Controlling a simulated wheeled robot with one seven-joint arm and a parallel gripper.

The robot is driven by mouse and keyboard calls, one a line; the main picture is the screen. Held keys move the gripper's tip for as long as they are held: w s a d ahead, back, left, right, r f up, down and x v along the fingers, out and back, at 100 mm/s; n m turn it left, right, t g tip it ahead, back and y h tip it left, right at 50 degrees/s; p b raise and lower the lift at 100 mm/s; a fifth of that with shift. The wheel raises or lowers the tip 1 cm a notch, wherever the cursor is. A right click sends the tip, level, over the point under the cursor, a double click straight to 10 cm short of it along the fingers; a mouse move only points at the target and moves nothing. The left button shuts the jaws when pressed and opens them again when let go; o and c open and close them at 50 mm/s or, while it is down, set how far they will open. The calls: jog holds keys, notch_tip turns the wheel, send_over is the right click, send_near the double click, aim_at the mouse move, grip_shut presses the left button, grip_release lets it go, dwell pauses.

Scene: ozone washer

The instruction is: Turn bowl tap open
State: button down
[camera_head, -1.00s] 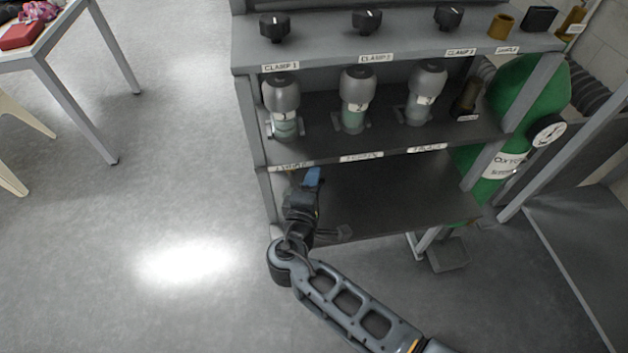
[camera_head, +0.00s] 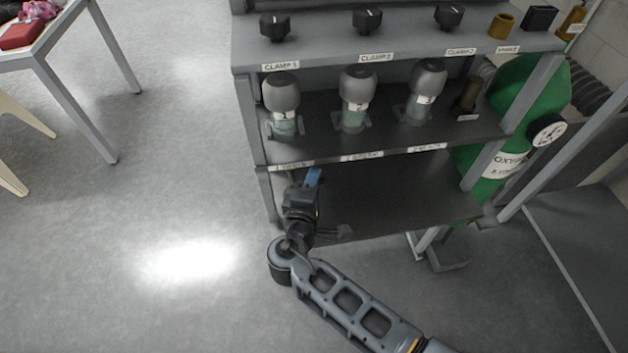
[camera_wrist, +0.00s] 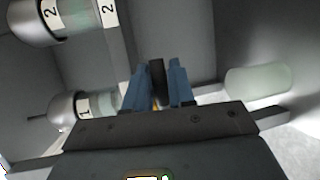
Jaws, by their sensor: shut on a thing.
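My gripper (camera_head: 313,177) is at the left end of the rack's lower opening, just under the middle shelf's front edge. In the wrist view its two blue fingers (camera_wrist: 159,84) are closed on the sides of a narrow dark piece (camera_wrist: 157,78), which looks like the bowl tap's handle. The tap's body and which way it is turned cannot be made out. In the head view my gripper hides the tap. The bowl numbered 1 (camera_head: 283,95) stands on the middle shelf above my gripper. It also shows in the wrist view (camera_wrist: 70,108).
Bowls 2 (camera_head: 355,90) and 3 (camera_head: 427,85) stand to the right on the same shelf. Black clamp knobs (camera_head: 367,20) sit on top. The lower shelf (camera_head: 390,195) looks bare. A pale translucent cylinder (camera_wrist: 258,81) is right of my fingers. A green oxygen cylinder (camera_head: 525,110) stands right.

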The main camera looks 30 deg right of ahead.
jog(key=shift+f, duration=0.15)
jog(key=w+a+f+m+t+y+b, duration=0.1)
jog(key=a+f+m+y+b, duration=0.3)
jog(key=m+y+b, duration=0.4)
jog(key=shift+w+a+f+m+y+b, duration=0.15)
jog(key=shift+f+m+y+b, duration=0.2)
jog(key=shift+m+b, duration=1.45)
jog(key=shift+a+r+t, duration=0.1)
jog(key=shift+t, duration=0.2)
jog(key=c, duration=1.3)
grip_release()
jog(key=shift+c, duration=0.2)
jog(key=shift+p+v, duration=0.45)
jog(key=shift+v, duration=3.4)
